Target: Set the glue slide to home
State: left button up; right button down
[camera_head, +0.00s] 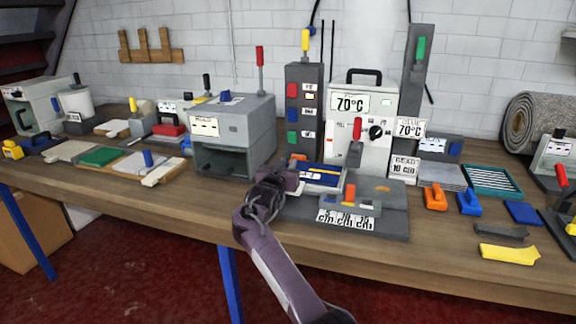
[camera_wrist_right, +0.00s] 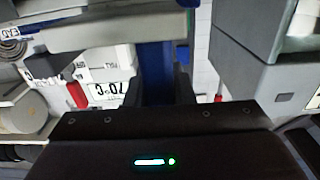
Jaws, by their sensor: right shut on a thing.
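My right gripper (camera_head: 282,180) reaches in from the front, at the left edge of a grey base plate (camera_head: 395,222). It is shut on a blue piece with pale and yellow strips (camera_head: 322,176), which lies over the back of that plate. In the right wrist view the blue piece (camera_wrist_right: 155,62) shows between the two fingers (camera_wrist_right: 157,88). No part in view can be read clearly as the glue slide. A red lever (camera_head: 357,128) stands on the white 70°C machine (camera_head: 372,85) behind, and an orange knob (camera_head: 350,192) on the plate's front block. My left gripper is not in view.
A grey boxy machine (camera_head: 235,128) stands left of my right gripper. A grey button column (camera_head: 305,105) stands behind it. Orange (camera_head: 435,198) and blue (camera_head: 469,202) handled tools and a yellow piece (camera_head: 507,254) lie to the right. The front table strip at left is clear.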

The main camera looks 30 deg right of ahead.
jog(key=c, duration=1.4)
grip_release()
jog(key=shift+w+a+r, duration=0.15)
jog(key=shift+w+a, duration=0.15)
jog(key=shift+a, duration=0.05)
jog(key=shift+o, duration=0.8)
jog(key=shift+s, duration=0.1)
jog(key=shift+s+a, duration=0.1)
jog(key=shift+s, duration=0.05)
jog(key=v, duration=0.6)
jog(key=shift+s+a, duration=0.1)
jog(key=shift+a, duration=0.1)
jog(key=shift+s+a+b, duration=0.25)
jog(key=shift+a+b, duration=0.05)
jog(key=shift+a, duration=0.05)
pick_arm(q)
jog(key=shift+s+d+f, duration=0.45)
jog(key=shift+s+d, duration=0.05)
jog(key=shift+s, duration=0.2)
